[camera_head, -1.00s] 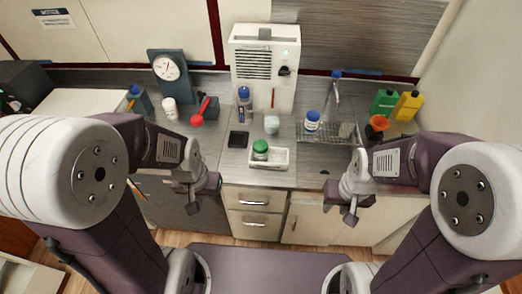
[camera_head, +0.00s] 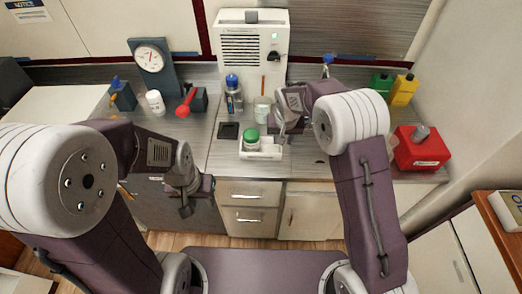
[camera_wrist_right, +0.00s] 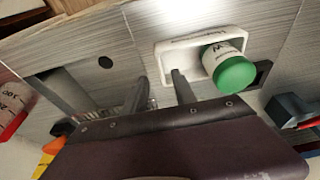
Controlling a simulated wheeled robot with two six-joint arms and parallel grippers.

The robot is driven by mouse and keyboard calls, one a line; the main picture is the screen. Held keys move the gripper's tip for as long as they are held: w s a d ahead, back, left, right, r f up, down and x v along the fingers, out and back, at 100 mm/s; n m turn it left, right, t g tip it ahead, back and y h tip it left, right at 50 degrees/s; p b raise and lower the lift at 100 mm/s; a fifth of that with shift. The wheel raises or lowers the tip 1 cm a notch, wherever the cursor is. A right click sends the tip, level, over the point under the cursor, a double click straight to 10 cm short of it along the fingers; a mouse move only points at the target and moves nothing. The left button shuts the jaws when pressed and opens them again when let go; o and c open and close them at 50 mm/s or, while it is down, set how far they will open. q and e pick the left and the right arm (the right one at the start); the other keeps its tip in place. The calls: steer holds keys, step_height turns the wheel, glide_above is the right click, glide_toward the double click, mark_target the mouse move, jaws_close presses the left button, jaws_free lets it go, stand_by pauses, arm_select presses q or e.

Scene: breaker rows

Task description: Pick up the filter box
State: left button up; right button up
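No object carries a label I can read as the filter box. A white and yellow carton (camera_head: 508,211) with dark print, which may be it, lies on a brown wooden top at the right edge of the head view, partly cut off. My right gripper (camera_head: 284,128) is over the counter by a small white tray (camera_head: 268,150), far from the carton. In the right wrist view the fingers of my right gripper (camera_wrist_right: 160,90) are apart with nothing between them, near the white tray (camera_wrist_right: 163,64). My left gripper (camera_head: 185,207) hangs in front of the counter; its finger gap is unclear.
A green-lidded jar (camera_head: 251,137) stands in the tray. A red box (camera_head: 419,152) is at the counter's right end. Bottles, a white instrument (camera_head: 250,55) and a dial gauge (camera_head: 150,58) stand along the back. Bare counter (camera_head: 310,160) lies right of the tray.

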steer(key=shift+w+x, duration=0.25)
steer(key=shift+x, duration=0.85)
steer(key=p+x, duration=0.1)
steer(key=x, duration=0.2)
steer(key=shift+f, duration=0.4)
steer(key=shift+w+f, duration=0.25)
steer(key=shift+f, duration=0.1)
steer(key=shift+s, duration=0.1)
jaws_close()
steer(key=shift+r, duration=0.1)
